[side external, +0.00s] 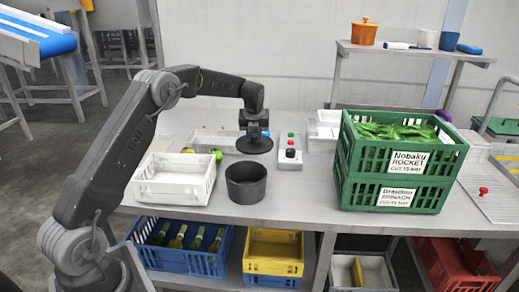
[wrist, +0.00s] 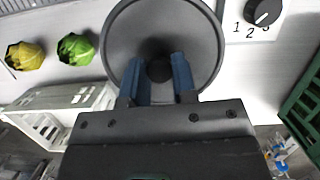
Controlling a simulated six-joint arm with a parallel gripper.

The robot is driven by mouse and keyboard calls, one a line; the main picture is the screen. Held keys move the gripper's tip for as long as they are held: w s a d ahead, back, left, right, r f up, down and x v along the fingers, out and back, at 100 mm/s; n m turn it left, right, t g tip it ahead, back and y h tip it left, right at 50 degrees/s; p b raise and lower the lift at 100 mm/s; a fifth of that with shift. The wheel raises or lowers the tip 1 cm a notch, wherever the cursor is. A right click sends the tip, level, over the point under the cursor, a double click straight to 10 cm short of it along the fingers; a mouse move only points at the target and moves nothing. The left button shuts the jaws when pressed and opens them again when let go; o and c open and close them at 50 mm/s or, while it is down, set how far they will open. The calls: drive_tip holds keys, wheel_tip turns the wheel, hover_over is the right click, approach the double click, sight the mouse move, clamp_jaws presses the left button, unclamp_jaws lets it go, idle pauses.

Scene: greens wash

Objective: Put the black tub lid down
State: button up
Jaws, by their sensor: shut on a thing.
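The black tub lid (side external: 254,147) is a round dark disc with a knob in its middle. My gripper (side external: 254,130) is above it and shut on its knob. In the wrist view the lid (wrist: 127,45) fills the top middle, with the two blue fingers of my gripper (wrist: 160,72) on either side of the knob. The lid is level and low over the bench; I cannot tell whether it touches the surface. The black tub (side external: 246,183) stands open on the bench, nearer the front edge than the lid.
A white crate (side external: 174,179) stands left of the tub. Green and yellow vegetables (wrist: 76,49) lie left of the lid. A control box with a dial (side external: 290,152) is close on the right. Stacked green crates (side external: 395,194) stand further right. Bare bench lies between tub and green crates.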

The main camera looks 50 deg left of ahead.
sight(259, 147)
drive_tip(key=shift+w+d+f, duration=0.45)
drive_tip(key=shift+w+d, duration=0.1)
drive_tip(key=shift+w, duration=0.1)
drive_tip(key=shift+f, duration=2.05)
drive_tip(key=shift+f, duration=0.5)
drive_tip(key=o, duration=0.9)
